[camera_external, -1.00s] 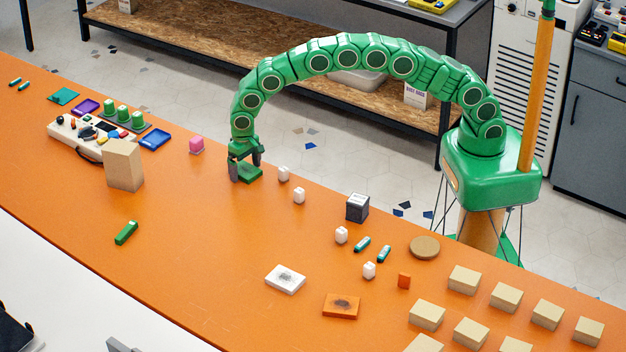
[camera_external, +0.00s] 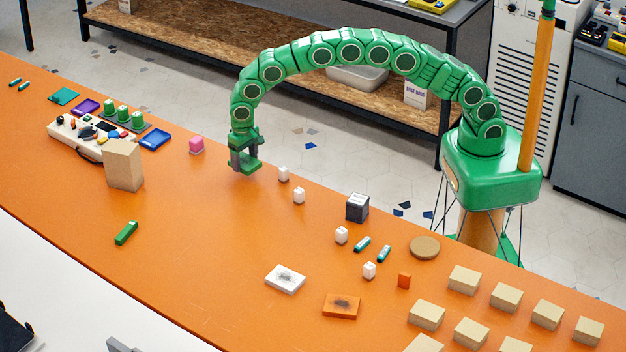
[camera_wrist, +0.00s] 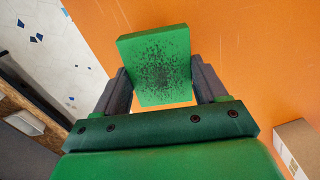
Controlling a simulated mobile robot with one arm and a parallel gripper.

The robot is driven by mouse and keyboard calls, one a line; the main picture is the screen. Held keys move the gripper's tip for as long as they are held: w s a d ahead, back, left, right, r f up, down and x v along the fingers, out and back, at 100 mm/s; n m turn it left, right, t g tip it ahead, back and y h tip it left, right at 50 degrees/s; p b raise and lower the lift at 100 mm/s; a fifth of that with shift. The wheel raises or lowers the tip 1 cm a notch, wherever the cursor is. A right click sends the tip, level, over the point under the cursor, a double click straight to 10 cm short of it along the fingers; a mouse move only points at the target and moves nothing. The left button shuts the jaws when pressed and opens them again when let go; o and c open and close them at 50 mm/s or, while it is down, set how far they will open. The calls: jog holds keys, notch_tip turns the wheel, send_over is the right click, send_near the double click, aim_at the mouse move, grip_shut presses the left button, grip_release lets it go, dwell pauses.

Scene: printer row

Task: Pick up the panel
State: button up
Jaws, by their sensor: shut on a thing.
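A flat green panel with dark speckles on its face shows in the wrist view (camera_wrist: 157,68), between the two grey fingers. My gripper (camera_wrist: 161,85) is shut on it by two opposite edges. In the external view my gripper (camera_external: 244,158) holds the green panel (camera_external: 246,168) slightly above the orange table, near its far edge.
A tall tan box (camera_external: 123,165) stands left. Several tan blocks (camera_external: 426,316) lie front right. The table's middle is clear.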

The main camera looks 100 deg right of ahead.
jog(key=s+r, duration=0.4)
jog(key=r, duration=0.1)
jog(key=shift+s+a+r, duration=0.15)
jog(key=shift+s+r, duration=0.15)
jog(key=s+r, duration=0.4)
jog(key=s, duration=0.5)
jog(key=s+a+f+n, duration=0.3)
jog(key=a+n, duration=0.3)
jog(key=n, duration=0.4)
jog(key=shift+a+f, duration=0.4)
jog(key=shift+f, duration=0.5)
jog(key=shift+d, duration=0.15)
jog(key=w+d+r+m, duration=0.2)
jog(key=d+r+m, duration=0.3)
jog(key=m, duration=0.5)
jog(key=shift+w+d, duration=0.3)
jog(key=shift+w, duration=0.05)
jog(key=shift+w+f, duration=0.1)
